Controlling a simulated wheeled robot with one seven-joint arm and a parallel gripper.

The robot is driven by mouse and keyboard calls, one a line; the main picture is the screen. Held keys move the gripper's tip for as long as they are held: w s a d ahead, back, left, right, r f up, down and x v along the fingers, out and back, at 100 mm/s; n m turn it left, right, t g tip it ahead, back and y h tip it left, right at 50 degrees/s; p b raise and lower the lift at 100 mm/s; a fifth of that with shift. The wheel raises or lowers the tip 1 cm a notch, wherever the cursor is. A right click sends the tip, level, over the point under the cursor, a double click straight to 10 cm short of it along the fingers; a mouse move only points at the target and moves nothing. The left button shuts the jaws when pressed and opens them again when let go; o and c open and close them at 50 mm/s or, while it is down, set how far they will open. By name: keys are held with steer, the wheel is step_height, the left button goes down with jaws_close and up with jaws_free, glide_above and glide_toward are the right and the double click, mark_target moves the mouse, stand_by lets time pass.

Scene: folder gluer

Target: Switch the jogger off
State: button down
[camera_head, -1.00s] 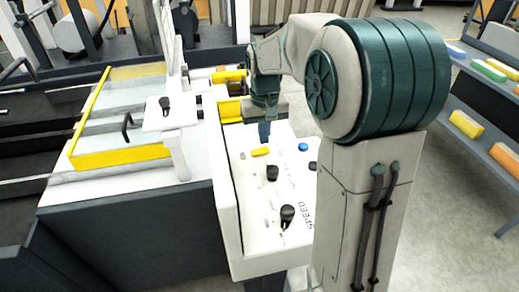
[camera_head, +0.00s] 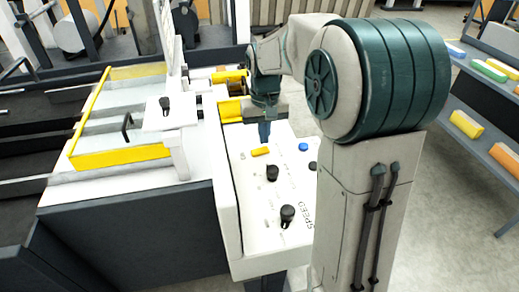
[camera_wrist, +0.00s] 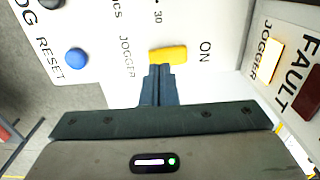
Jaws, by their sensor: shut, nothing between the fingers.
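The jogger switch (camera_wrist: 168,54) is a small yellow piece on the white control panel (camera_wrist: 215,20), between the words "JOGGER" and "ON" in the wrist view. It also shows in the head view as a yellow piece (camera_head: 260,151) near the panel's far part. My gripper (camera_wrist: 160,70) is shut and empty. Its fingertips point at the switch's near edge, touching it or very close; I cannot tell which. In the head view my gripper (camera_head: 265,138) points down just above the switch. A pale yellow lamp (camera_wrist: 272,62) labelled "JOGGER" looks lit.
A blue button (camera_wrist: 76,60) marked "RESET" sits left of the switch. A dark red lamp (camera_wrist: 308,92) is marked "FAULT". Black knobs (camera_head: 272,172) stand on the panel nearer the camera, one by "SPEED" (camera_head: 287,214). A yellow-edged machine bed (camera_head: 120,158) lies left.

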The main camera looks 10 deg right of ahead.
mark_target(264, 150)
steer(key=shift+f+b, duration=0.9)
steer(key=shift+f, duration=0.45)
stand_by(0.5)
steer(key=shift+r, duration=0.1)
step_height(264, 150, up, 7)
steer(key=p, duration=0.5)
steer(key=shift+p, duration=0.4)
steer(key=shift+s+r, duration=0.1)
steer(key=shift+s, duration=0.25)
steer(key=s+t, duration=0.1)
steer(key=s, duration=0.6)
steer(key=s+t, duration=0.1)
steer(key=s, duration=0.5)
steer(key=s+t, duration=0.1)
steer(key=s, duration=0.6)
steer(key=shift+s, duration=0.35)
